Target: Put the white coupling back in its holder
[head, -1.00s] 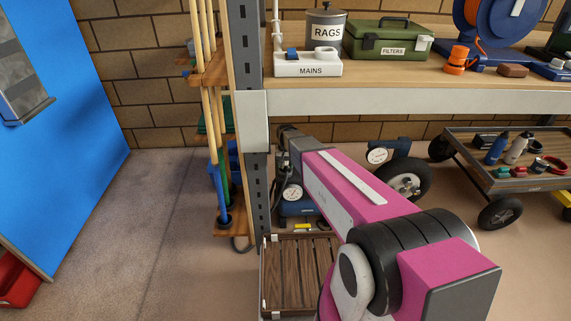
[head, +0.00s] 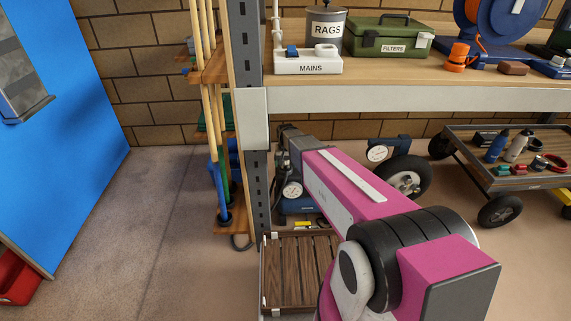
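A white MAINS block (head: 308,67) stands on the left end of the shelf, with a blue piece (head: 291,52) and a white rounded piece (head: 326,50) on its top. The white piece may be the coupling, and the block may be its holder; I cannot tell how it is seated. My pink arm runs from the lower right to a dark grey end below the shelf's front edge. My gripper cannot be made out in this view, so I cannot see whether it holds anything.
The wooden shelf (head: 420,72) also carries a RAGS tin (head: 327,28), a green FILTERS box (head: 385,38) and an orange fitting (head: 458,57). A steel upright (head: 250,120) stands left of my arm. A loaded trolley (head: 535,182) is at right.

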